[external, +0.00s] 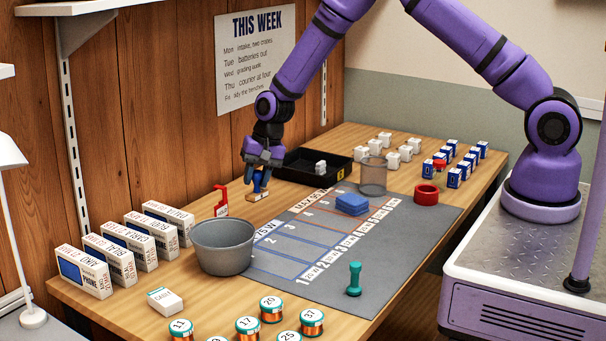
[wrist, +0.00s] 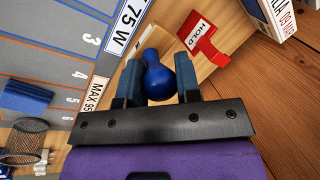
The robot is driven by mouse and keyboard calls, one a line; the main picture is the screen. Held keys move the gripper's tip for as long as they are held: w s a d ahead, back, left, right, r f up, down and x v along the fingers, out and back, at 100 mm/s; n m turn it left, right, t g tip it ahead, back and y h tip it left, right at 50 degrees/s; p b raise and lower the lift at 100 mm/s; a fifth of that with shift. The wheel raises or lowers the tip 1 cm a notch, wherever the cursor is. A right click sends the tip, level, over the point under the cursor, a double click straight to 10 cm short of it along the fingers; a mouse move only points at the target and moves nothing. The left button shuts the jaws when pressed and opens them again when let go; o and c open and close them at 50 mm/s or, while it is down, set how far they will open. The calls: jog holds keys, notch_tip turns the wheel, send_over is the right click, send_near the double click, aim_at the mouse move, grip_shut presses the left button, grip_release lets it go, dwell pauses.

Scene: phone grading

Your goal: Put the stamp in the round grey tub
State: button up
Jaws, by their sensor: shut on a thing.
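The stamp (external: 258,187), with a blue handle and a pale wooden base, is in my gripper (external: 262,160) above the table's far left part, in front of the black tray. In the wrist view its blue rounded handle (wrist: 158,80) is between the two fingers (wrist: 160,66). My gripper is shut on it. The round grey tub (external: 222,262) stands open on the table at the left edge of the grey mat, nearer the camera than the stamp. The part of its inside that shows looks empty. I do not make out the tub in the wrist view.
A red HOLD sign (external: 221,202) stands between stamp and tub; the wrist view shows it too (wrist: 205,42). Phone boxes (external: 128,252) line the left. A black tray (external: 291,170) is behind. A teal peg-like piece (external: 354,279) stands on the mat (external: 400,240).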

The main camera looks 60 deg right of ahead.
jog(key=s+a+r, duration=0.1)
jog(key=a+r, duration=0.3)
jog(key=a, duration=0.5)
jog(key=s+a+r, duration=0.2)
jog(key=a+r, duration=0.2)
jog(key=a, duration=0.4)
notch_tip(320, 180, down, 11)
jog(key=shift+n, duration=0.3)
jog(key=shift+w+a, duration=0.1)
jog(key=o, duration=1)
notch_tip(320, 180, up, 7)
